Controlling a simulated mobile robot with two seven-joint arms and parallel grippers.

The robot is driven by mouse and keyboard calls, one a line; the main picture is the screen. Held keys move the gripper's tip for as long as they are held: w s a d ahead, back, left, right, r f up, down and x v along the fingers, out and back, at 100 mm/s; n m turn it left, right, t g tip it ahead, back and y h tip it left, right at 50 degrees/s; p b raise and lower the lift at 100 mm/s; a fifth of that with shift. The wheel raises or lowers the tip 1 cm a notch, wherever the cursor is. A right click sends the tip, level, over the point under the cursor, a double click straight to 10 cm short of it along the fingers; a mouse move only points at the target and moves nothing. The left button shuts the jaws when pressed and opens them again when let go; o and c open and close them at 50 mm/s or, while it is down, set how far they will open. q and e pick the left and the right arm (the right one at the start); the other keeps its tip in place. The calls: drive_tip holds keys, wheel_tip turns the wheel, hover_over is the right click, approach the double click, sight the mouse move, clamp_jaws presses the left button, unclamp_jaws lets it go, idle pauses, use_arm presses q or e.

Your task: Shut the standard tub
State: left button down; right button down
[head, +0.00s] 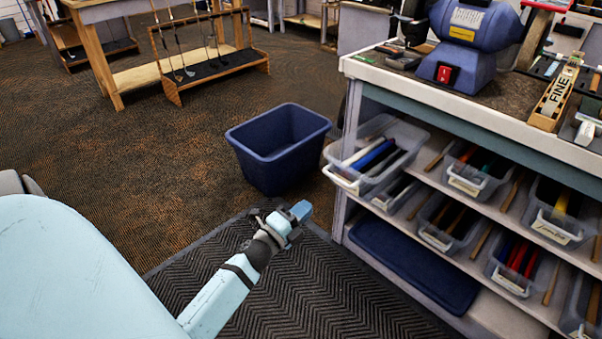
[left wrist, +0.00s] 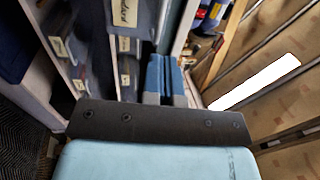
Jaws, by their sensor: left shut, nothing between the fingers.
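A clear plastic tub (head: 407,141) sticks out from the upper left of the shelf unit, past the shelf's front edge. In the left wrist view a tub front at the top bears a handwritten label (left wrist: 125,14) that seems to read "Standard". My left gripper (head: 300,210) is shut and empty, in front of and below the pulled-out tub, apart from it. Its blue fingers (left wrist: 163,75) lie together in the left wrist view. My right gripper is out of view.
Other tubs (head: 478,170) sit pushed in along the shelves (head: 497,207). A blue bin (head: 278,150) stands on the floor left of the unit. A grinder (head: 475,45) is on the bench top. Black matting (head: 330,290) covers the floor in front.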

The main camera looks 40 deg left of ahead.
use_arm(q)
approach(347, 174)
drive_tip(key=shift+w+d+r, duration=0.1)
drive_tip(key=shift+w+r, duration=1)
drive_tip(key=shift+w, duration=0.15)
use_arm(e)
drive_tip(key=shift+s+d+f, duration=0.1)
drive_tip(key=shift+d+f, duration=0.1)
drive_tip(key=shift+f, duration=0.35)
